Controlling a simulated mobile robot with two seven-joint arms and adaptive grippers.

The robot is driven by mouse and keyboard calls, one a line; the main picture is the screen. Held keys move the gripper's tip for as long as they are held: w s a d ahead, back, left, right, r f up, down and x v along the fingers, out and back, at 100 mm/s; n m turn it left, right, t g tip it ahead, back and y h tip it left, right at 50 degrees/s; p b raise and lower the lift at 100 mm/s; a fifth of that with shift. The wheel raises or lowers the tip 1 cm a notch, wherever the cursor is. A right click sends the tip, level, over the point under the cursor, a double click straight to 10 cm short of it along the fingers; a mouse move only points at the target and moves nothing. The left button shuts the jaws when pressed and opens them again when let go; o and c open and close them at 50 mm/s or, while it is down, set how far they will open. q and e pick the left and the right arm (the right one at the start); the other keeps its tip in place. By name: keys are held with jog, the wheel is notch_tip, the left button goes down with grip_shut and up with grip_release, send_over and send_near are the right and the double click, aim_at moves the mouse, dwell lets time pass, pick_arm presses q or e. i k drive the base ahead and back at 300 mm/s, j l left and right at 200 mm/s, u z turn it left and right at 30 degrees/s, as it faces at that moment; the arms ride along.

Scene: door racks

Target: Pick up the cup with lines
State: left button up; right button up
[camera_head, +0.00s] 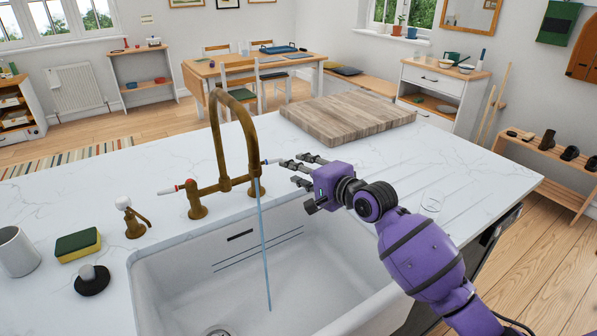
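A pale grey cup (17,252) stands on the white worktop at the left edge of the head view, partly cut off by the frame. I cannot make out lines on it. A small clear, glass-like object (432,201) rests on the grooved worktop right of the sink, beyond my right arm; its shape is hard to tell. My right gripper (291,170) is above the sink's back rim, its fingers spread and empty. Its fingertips are close to the blue-tipped handle of the brass tap (222,130); whether they touch it I cannot tell. My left gripper is not in view.
A thin blue stream (264,250) falls from the tap into the white sink (190,290). A sponge (77,245), a black round brush or stopper (92,280) and a soap dispenser (131,217) stand left. A wooden board (347,117) lies behind my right gripper.

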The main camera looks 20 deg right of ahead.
aim_at(430, 208)
jog(key=k+l, duration=0.25)
jog(key=k, duration=0.2)
jog(key=k+l, duration=0.25)
jog(key=k, duration=0.25)
